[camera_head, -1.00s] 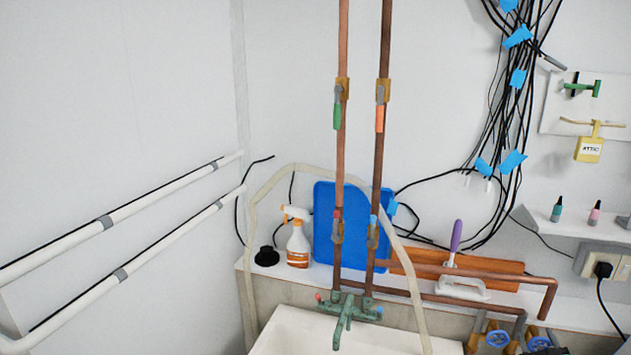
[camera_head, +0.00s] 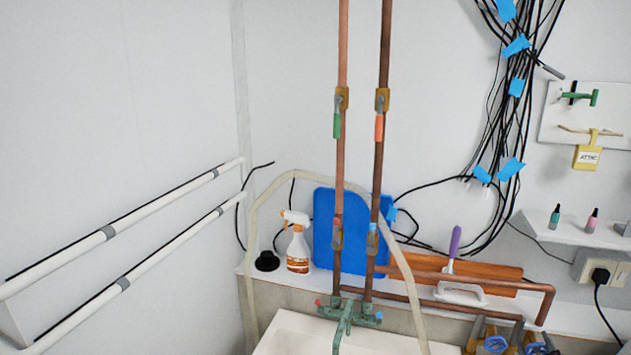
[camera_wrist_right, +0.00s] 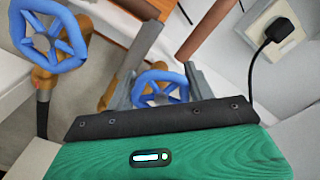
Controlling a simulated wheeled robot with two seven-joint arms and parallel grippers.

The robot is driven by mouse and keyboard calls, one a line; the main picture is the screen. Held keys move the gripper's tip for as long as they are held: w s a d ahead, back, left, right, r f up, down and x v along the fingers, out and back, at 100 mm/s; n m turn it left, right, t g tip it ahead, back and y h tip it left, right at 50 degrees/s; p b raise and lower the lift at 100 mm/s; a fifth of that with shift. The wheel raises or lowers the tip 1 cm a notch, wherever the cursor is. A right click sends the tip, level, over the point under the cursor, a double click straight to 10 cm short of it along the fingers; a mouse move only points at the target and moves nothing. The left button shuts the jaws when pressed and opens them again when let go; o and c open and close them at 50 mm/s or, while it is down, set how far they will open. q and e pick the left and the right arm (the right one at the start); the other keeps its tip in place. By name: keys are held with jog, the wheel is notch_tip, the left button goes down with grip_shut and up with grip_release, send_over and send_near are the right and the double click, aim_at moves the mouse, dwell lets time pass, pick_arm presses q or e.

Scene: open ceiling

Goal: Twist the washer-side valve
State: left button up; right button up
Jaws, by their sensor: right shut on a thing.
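Two blue valve wheels show at the bottom right of the head view: the left wheel (camera_head: 495,344) and the right wheel (camera_head: 536,348). In the right wrist view the left wheel (camera_wrist_right: 50,40) stands clear of my gripper, and the right wheel (camera_wrist_right: 160,90) lies between the grey fingers. My right gripper (camera_wrist_right: 163,78) is shut on this right wheel. In the head view my right gripper (camera_head: 533,338) shows only partly at the bottom edge. My left gripper is not in view. No washer can be seen.
Copper pipes (camera_head: 430,275) run above the valves. A sink (camera_head: 290,335) with a green tap (camera_head: 347,312) is to the left.

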jog(key=shift+a+n+p, duration=0.1)
jog(key=shift+n+p, duration=0.4)
jog(key=shift+n, duration=0.1)
jog(key=shift+f+n+p, duration=0.1)
jog(key=shift+n+p, duration=0.5)
jog(key=shift+n, duration=0.5)
jog(key=o, duration=1.1)
jog(key=shift+o, duration=0.2)
jog(key=shift+s, duration=0.1)
jog(key=b+v, duration=0.2)
jog(key=v, duration=1.1)
jog(key=shift+s, duration=0.25)
jog(key=shift+c, duration=0.5)
